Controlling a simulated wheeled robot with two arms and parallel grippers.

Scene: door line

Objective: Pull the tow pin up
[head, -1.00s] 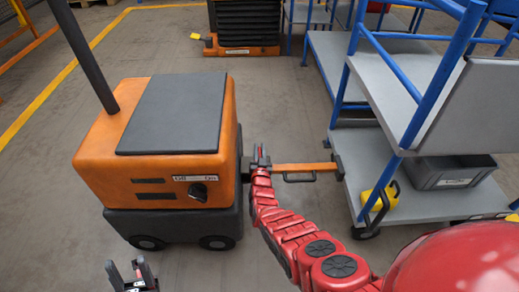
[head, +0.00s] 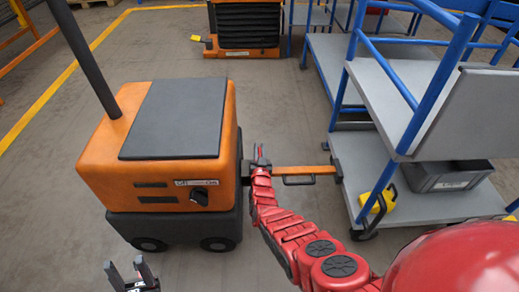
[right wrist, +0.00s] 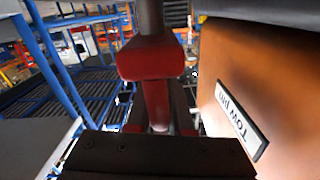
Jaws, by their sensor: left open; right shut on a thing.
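The tow pin (right wrist: 151,58) shows in the right wrist view as a red grip and red stem. It is beside the orange tug (head: 157,185), whose label reads "Tow pin". My right gripper (head: 261,153) is shut on the pin at the tug's right-hand hitch. In the head view my fingers hide most of the pin, so I cannot tell how high it sits. An orange tow bar (head: 300,171) runs from the hitch to the cart. My left gripper (head: 126,268) is open and empty at the lower left, in front of the tug.
A blue and grey cart (head: 362,165) stands at the right, with a grey bin (head: 447,176) and a yellow item (head: 379,203) on its lower shelf. A dark post rises from the tug. Open floor (head: 285,115) lies behind the tow bar.

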